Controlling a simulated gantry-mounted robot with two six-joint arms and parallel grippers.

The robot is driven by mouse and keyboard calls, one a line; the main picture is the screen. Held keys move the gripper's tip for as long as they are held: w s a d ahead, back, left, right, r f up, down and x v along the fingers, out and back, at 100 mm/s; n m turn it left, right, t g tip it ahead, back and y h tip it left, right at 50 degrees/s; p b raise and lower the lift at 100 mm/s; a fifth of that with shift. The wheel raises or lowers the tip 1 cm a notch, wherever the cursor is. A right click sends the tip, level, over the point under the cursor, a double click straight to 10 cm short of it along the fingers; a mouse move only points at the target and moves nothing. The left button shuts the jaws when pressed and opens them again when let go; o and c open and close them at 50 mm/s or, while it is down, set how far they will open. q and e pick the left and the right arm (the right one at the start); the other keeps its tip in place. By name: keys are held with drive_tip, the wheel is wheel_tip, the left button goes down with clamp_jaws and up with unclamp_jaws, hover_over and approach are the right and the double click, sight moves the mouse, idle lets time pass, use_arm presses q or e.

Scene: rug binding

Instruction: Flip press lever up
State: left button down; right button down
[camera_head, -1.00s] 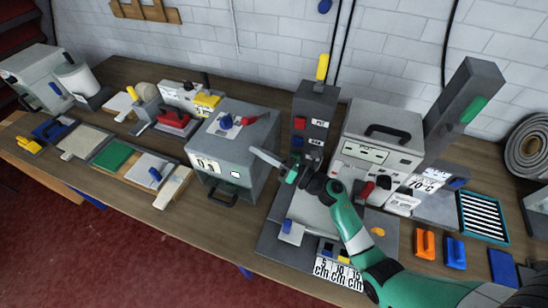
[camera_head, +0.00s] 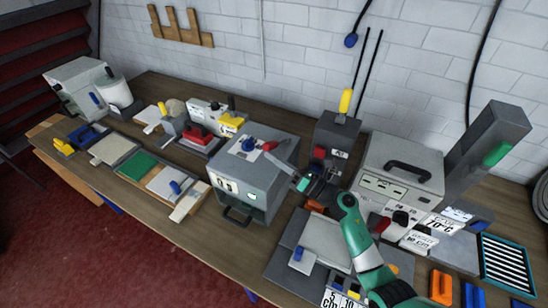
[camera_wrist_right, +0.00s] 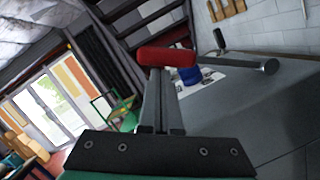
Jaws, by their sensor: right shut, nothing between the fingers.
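The lever with a red grip (camera_head: 270,146) lies low on top of the grey box-shaped press (camera_head: 240,178), beside a blue knob (camera_head: 248,144). In the right wrist view the red grip (camera_wrist_right: 165,57) is straight ahead of my fingertips, with the blue knob (camera_wrist_right: 190,75) behind it and a grey rod (camera_wrist_right: 250,66) running to the right. My right gripper (camera_head: 280,162) is shut and empty, its tips just in front of the red grip. In the right wrist view my fingers (camera_wrist_right: 162,85) seem to reach it; contact cannot be told. My left gripper is not in view.
A dark tower with a yellow-tipped lever (camera_head: 345,102) stands right of the press. A grey machine with a black handle (camera_head: 408,170) is further right. A press bed (camera_head: 325,240) lies under my arm. Boards and a green pad (camera_head: 138,165) lie to the left.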

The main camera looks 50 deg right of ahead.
drive_tip(key=shift+d+r+m+p, duration=0.15)
drive_tip(key=shift+r+m+p, duration=0.2)
drive_tip(key=shift+r+p, duration=0.3)
drive_tip(key=shift+d+r+m+p, duration=0.15)
drive_tip(key=shift+r+m+p, duration=0.25)
drive_tip(key=shift+p, duration=0.3)
drive_tip(key=w+d+r+m+g+h+p, duration=0.2)
drive_tip(key=d+r+m+p, duration=0.4)
drive_tip(key=m+p, duration=0.4)
drive_tip(key=shift+w+d+r+p, duration=0.3)
drive_tip(key=shift+d+p, duration=0.6)
drive_tip(key=shift+p, duration=0.9)
drive_tip(key=s+a+p, duration=0.3)
drive_tip(key=s+p, duration=0.1)
drive_tip(key=s, duration=0.7)
drive_tip(key=shift+s+a, duration=0.15)
drive_tip(key=shift+a, duration=0.05)
